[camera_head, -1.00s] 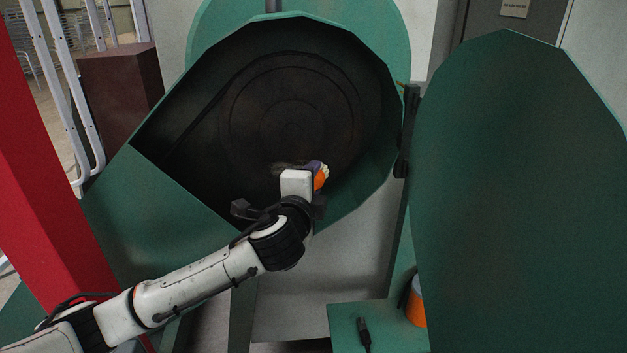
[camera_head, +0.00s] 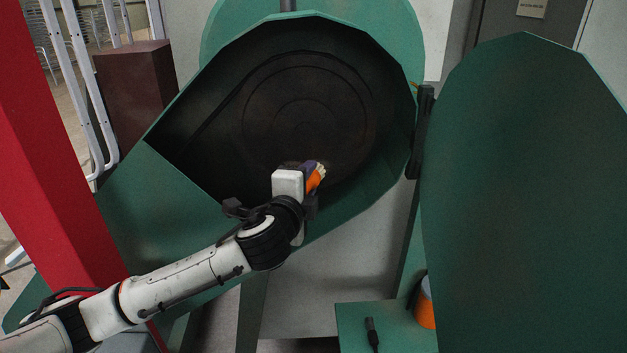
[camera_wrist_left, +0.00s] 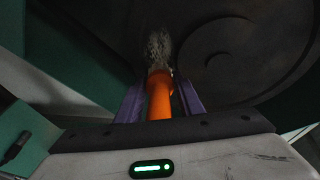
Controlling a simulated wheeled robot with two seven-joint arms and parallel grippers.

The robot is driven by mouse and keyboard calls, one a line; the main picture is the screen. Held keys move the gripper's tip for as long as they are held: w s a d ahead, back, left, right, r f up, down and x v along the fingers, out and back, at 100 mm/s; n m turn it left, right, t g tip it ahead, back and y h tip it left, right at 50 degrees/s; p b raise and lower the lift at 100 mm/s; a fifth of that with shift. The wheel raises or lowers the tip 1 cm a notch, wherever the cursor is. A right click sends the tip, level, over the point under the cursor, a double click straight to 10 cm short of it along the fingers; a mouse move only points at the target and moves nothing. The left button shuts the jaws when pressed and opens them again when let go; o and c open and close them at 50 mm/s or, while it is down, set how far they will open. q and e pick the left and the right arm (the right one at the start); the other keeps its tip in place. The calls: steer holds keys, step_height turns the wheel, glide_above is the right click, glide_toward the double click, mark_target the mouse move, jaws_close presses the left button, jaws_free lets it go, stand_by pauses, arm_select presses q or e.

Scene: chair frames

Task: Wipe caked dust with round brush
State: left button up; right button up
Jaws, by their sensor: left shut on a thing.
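The round brush (camera_wrist_left: 160,97) has an orange handle and grey, frayed bristles; in the head view its orange handle (camera_head: 313,181) shows beside my left gripper (camera_head: 306,172). The purple fingers of my left gripper are shut on the handle, one on each side, as the left wrist view shows. The bristles point at the dark inside of the open green housing (camera_head: 390,176), near the lower part of its round ringed face (camera_head: 308,115). I cannot tell whether they touch it. No caked dust stands out clearly on the dark surface. My right gripper is out of view.
A large green cover (camera_head: 525,190) stands open on the right, beside a dark hinge (camera_head: 422,130). A green ledge (camera_head: 378,318) at the bottom holds an orange and grey container (camera_head: 426,305) and a small dark object (camera_head: 372,334). A red post (camera_head: 45,170) stands left.

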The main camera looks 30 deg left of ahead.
arm_select(q)
steer(key=shift+s+a, duration=0.3)
steer(key=shift+a, duration=0.2)
steer(key=shift+a, duration=0.1)
steer(key=shift+s+a+r, duration=0.1)
steer(key=shift+s+a, duration=0.5)
steer(key=shift+a, duration=0.3)
steer(key=shift+a, duration=0.1)
steer(key=shift+s+a, duration=0.6)
steer(key=shift+a, duration=0.25)
steer(key=shift+s+a, duration=0.3)
steer(key=shift+a, duration=0.2)
steer(key=shift+s+a, duration=0.25)
steer(key=shift+a, duration=0.25)
steer(key=s+d, duration=0.3)
steer(key=s, duration=0.2)
steer(key=shift+d, duration=0.15)
